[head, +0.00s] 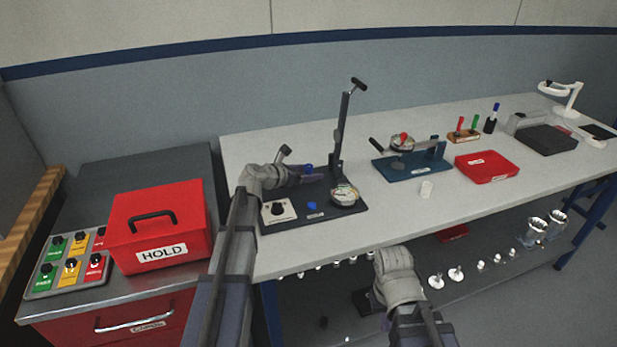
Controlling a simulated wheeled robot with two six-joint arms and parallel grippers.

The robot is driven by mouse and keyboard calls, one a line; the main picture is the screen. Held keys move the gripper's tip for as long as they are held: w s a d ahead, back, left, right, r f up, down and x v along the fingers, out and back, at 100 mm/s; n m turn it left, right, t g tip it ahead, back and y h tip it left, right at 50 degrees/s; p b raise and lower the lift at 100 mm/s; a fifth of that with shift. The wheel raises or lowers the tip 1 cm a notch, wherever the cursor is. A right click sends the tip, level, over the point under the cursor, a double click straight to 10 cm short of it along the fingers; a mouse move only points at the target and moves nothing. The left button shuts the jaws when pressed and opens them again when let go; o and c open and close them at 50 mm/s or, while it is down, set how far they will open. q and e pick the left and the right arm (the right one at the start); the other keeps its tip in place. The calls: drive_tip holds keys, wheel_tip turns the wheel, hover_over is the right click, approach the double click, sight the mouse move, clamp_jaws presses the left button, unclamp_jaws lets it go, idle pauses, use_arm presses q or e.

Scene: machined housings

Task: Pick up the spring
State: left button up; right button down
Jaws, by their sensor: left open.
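I cannot pick out a spring in the head view; it may be hidden or too small to tell. My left gripper (308,176) reaches over the black press base (340,210) from the left. It is open, beside the upright column of the arbor press (340,135), with nothing seen between its fingers. A round metal part (344,192) sits on the base right of the gripper, and a small blue piece (312,205) lies below it. My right gripper (362,303) is low, in front of the table's front edge; its fingers are too dark to read.
A red HOLD box (157,225) is on the left cabinet. Several small metal parts lie on the lower shelf.

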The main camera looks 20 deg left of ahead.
use_arm(q)
clamp_jaws()
idle(0.5)
drive_tip(key=shift+r, duration=0.1)
